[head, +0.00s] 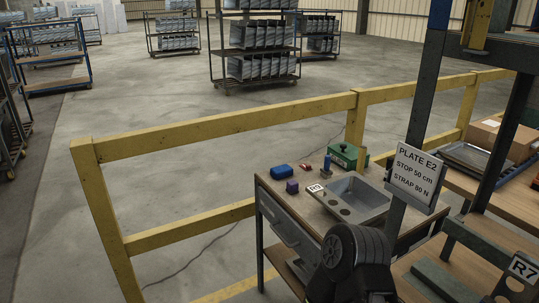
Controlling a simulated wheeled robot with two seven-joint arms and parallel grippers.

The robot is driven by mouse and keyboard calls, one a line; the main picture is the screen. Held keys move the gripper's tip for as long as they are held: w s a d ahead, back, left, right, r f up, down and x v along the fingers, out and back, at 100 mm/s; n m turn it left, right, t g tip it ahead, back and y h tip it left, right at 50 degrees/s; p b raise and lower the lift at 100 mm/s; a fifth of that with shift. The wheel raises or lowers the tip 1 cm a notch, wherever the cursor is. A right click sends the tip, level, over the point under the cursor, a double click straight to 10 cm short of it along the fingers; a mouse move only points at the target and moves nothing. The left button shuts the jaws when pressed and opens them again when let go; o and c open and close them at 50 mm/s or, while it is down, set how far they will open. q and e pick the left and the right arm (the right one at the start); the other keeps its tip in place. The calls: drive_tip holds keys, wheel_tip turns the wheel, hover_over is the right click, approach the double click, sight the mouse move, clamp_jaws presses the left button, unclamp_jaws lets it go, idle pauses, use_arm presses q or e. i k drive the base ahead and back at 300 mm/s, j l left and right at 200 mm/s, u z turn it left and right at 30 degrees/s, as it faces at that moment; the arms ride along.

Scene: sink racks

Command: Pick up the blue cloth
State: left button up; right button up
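A small blue item (281,171), likely the folded blue cloth, lies on the wooden top of a small workbench (316,205), near its back left edge. It looks like a thick pad with rounded edges, and nothing covers it. No gripper fingers can be made out in the head view. A dark ribbed part at the bottom centre, perhaps one of my arm links, hides the front of the bench. It is well apart from the blue item.
Beside the blue item are a purple block (292,187), a small red item (307,167) and a white tag (317,188). A metal sink tray (356,196) and a green box (343,154) stand right. A yellow rail (225,122) runs behind; a sign post (418,170) stands right.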

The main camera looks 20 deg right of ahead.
sight(278, 173)
drive_tip(key=i+j+z, duration=0.15)
drive_tip(key=i+z, duration=0.35)
drive_tip(key=i+j+z, duration=0.25)
drive_tip(key=z, duration=0.25)
drive_tip(key=i+j+z, duration=0.3)
drive_tip(key=j+z, duration=0.2)
drive_tip(key=i+j+z, duration=0.25)
drive_tip(key=j+z, duration=0.25)
drive_tip(key=i+j+z, duration=0.1)
drive_tip(key=j+z, duration=0.85)
drive_tip(key=j, duration=0.3)
drive_tip(key=j+z, duration=0.4)
drive_tip(key=j, duration=0.35)
